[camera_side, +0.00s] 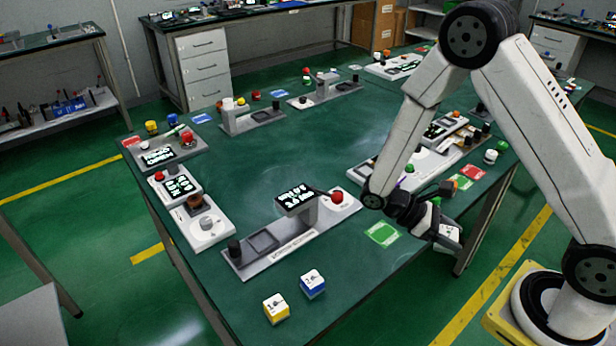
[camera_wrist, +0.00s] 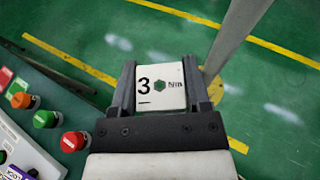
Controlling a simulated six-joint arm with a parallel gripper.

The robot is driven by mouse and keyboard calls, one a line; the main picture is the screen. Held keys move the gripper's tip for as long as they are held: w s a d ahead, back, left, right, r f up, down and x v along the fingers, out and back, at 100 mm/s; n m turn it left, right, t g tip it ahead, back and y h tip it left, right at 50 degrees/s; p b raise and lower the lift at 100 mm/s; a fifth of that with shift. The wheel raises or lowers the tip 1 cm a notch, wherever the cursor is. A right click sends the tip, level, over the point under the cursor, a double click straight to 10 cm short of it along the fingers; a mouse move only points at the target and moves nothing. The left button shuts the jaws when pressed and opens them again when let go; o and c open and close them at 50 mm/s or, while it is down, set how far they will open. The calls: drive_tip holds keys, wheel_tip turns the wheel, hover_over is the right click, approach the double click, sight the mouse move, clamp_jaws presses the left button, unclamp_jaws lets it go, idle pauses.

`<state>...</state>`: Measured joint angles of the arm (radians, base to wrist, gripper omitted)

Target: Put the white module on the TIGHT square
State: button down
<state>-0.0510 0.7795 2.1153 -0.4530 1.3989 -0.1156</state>
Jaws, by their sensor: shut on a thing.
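My gripper (camera_side: 440,226) is shut on the white module (camera_side: 449,233). In the wrist view the white module (camera_wrist: 160,92) sits between the two fingers, with a "3", a green hexagon and "Nm" on its face. My gripper holds it up beside the table's right edge, with floor behind it in the wrist view. A green square (camera_side: 382,234) lies on the table left of my gripper. A red square (camera_side: 473,172) lies farther back on the right. Blue squares (camera_side: 201,118) lie at the far side. I cannot read the word on any square.
A yellow cube (camera_side: 276,308) and a blue cube (camera_side: 312,283) stand near the front edge. A grey station with a screen (camera_side: 296,198) and red button stands left of the green square. Red, green and orange knobs (camera_wrist: 44,118) show at left in the wrist view.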

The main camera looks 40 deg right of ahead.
drive_tip(key=s+a+f+m+y, duration=0.1)
drive_tip(key=s+a+m+y, duration=0.1)
drive_tip(key=a+m+y, duration=0.95)
drive_tip(key=w+a+m+t+y, duration=0.3)
drive_tip(key=w+m+t+y, duration=0.5)
drive_tip(key=w+m+t, duration=0.65)
drive_tip(key=w+d+f+m+t+h, duration=0.2)
drive_tip(key=d+m+t+h, duration=0.3)
drive_tip(key=d+m, duration=0.3)
drive_tip(key=w+d+f+m+t+h, duration=0.2)
drive_tip(key=d+m+t+h, duration=0.3)
drive_tip(key=d, duration=0.5)
drive_tip(key=w+m+h, duration=0.1)
drive_tip(key=m+h, duration=0.1)
drive_tip(key=m, duration=0.1)
drive_tip(key=shift+w+f+t, duration=0.2)
drive_tip(key=shift+w+t, duration=0.15)
drive_tip(key=shift+w, duration=0.05)
drive_tip(key=shift+f+h, duration=0.1)
drive_tip(key=shift+h, duration=0.15)
drive_tip(key=shift+f, duration=2.1)
